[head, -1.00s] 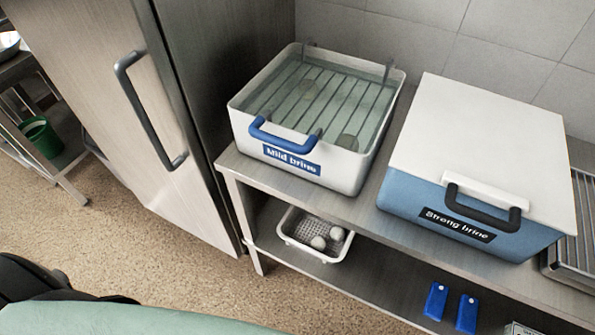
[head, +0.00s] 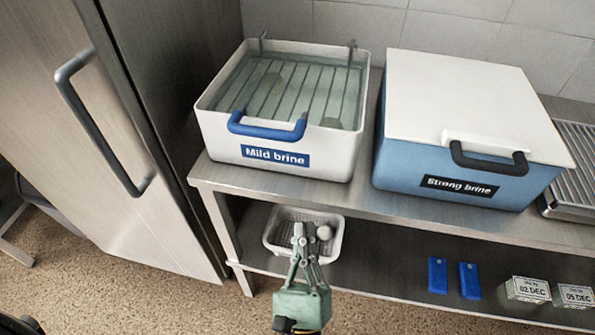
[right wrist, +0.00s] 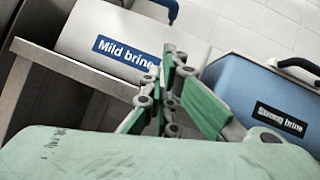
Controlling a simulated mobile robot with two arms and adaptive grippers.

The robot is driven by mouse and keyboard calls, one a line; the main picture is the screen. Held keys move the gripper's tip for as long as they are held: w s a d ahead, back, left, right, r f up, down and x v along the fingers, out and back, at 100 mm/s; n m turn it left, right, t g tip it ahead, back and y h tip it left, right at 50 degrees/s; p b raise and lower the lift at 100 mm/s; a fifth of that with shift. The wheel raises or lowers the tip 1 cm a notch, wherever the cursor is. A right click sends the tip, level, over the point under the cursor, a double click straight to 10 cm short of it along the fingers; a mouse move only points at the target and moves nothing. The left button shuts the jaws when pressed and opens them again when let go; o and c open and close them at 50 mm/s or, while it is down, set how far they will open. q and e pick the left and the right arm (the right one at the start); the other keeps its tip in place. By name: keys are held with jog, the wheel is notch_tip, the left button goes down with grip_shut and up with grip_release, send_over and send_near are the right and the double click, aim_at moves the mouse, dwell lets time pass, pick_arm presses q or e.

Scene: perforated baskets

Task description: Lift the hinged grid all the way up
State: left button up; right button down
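The hinged grid (head: 300,90) lies down in the liquid of the white Mild brine tub (head: 222,135). Its bars run front to back, and its blue handle (head: 268,131) arches over the tub's front rim. Hinge posts stand at the back rim. My right gripper (head: 306,236) is below and in front of the tub, before the lower shelf, pointing up. In the right wrist view its green finger pads (right wrist: 186,88) are apart with nothing between them. The tub's label side (right wrist: 90,40) shows beyond them. My left gripper is not in view.
The closed Strong brine box (head: 400,170) stands right of the tub on the steel shelf (head: 350,194). A steel fridge (head: 80,200) stands close on the left. A white perforated basket (head: 272,240) with pale balls is on the lower shelf, behind my gripper.

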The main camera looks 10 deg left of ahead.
jog(key=w+a+r+p, duration=0.2)
jog(key=w+r+p, duration=0.3)
jog(key=w+r, duration=0.4)
jog(key=shift+a+r+m+p, duration=0.25)
jog(key=shift+r+m+p, duration=0.05)
jog(key=shift+p, duration=0.1)
jog(key=shift+r, duration=0.1)
